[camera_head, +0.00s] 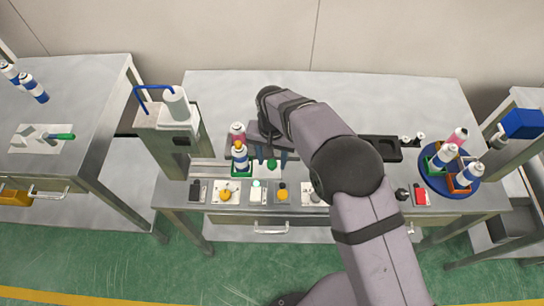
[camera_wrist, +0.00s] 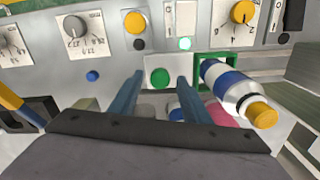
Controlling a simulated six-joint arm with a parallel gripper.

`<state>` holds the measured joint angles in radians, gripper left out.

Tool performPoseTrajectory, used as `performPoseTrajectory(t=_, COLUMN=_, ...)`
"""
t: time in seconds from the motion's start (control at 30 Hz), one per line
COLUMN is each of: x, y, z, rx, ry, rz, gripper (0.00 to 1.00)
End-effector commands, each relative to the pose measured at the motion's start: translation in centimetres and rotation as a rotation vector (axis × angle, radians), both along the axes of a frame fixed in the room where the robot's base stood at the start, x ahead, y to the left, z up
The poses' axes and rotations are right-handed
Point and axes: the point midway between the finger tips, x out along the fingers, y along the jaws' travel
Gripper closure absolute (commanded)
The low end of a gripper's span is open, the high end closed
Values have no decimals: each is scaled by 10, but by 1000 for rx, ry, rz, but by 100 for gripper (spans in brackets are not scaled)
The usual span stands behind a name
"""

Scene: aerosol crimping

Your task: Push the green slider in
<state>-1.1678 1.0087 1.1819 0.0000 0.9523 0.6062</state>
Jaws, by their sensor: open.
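A green round knob (camera_wrist: 160,78) sits on a white plate (camera_wrist: 152,64) in the wrist view; it also shows in the head view (camera_head: 271,163). Beside it is a green square frame (camera_wrist: 202,59) holding a tilted-looking white and blue can (camera_wrist: 228,82) with a yellow cap. In the head view this frame (camera_head: 241,173) stands at the end of a metal rail (camera_head: 208,170), with the can (camera_head: 240,157) upright in it. My gripper (camera_wrist: 160,75) is open, its two blue fingers on either side of the knob. I cannot tell whether they touch it.
A control panel (camera_wrist: 110,25) with dials and switches runs along the bench's front edge. A pink-topped can (camera_head: 237,130) stands behind the frame. A blue turntable (camera_head: 435,182) with several cans is at right, near a black tray (camera_head: 385,156). The back of the bench is clear.

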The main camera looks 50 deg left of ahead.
Motion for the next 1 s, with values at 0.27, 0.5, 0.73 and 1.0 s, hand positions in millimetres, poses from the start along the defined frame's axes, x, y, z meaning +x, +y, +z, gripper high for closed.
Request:
performPoseTrajectory(t=0.27, x=0, y=0, z=-3, rx=2, ry=-1, rz=0, gripper=57)
performPoseTrajectory(t=0.5, x=0, y=0, z=-3, rx=1, ry=0, rz=0, gripper=100)
performPoseTrajectory(t=0.73, x=-3, y=4, z=-3, rx=2, ry=-1, rz=2, gripper=100)
performPoseTrajectory(t=1.0, x=-28, y=30, z=-4, rx=4, ry=-1, rz=3, gripper=100)
